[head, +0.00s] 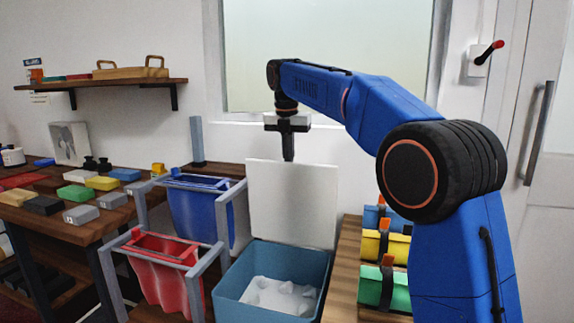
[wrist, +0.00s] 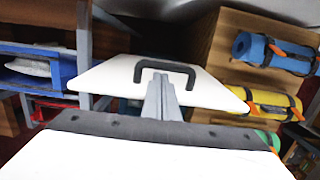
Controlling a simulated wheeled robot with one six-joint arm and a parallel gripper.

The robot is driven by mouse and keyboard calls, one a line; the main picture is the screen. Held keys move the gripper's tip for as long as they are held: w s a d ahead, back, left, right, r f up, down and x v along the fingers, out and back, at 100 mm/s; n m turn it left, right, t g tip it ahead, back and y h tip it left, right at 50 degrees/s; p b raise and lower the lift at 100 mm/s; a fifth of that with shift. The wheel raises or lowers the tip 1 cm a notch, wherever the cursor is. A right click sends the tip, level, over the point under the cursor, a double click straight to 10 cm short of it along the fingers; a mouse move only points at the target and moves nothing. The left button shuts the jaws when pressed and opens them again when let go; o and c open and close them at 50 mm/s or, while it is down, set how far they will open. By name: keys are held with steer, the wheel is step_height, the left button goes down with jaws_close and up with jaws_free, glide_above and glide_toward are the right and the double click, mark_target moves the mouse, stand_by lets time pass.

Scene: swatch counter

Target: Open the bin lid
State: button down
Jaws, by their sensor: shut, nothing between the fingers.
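The bin is a teal open-topped box (head: 238,289) at the lower middle of the head view, with crumpled white stuff inside. Its white lid (head: 292,210) stands upright at the bin's back edge, so the bin's mouth is uncovered. In the wrist view the lid (wrist: 115,78) shows a dark bar handle (wrist: 165,66) on its face. My gripper (head: 288,157) points down at the lid's top edge in the head view. Its shut, empty fingers (wrist: 161,84) overlap the lid just by the handle in the wrist view; I cannot tell whether they touch it.
A red bag (head: 165,275) and a blue bag (head: 200,212) hang in grey frames left of the bin. A wooden bench (head: 344,262) with blue, yellow and green rolls stands right. A table of colored blocks (head: 78,222) is at far left. The wall and window are behind.

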steer(key=shift+w, duration=0.25)
stand_by(0.3)
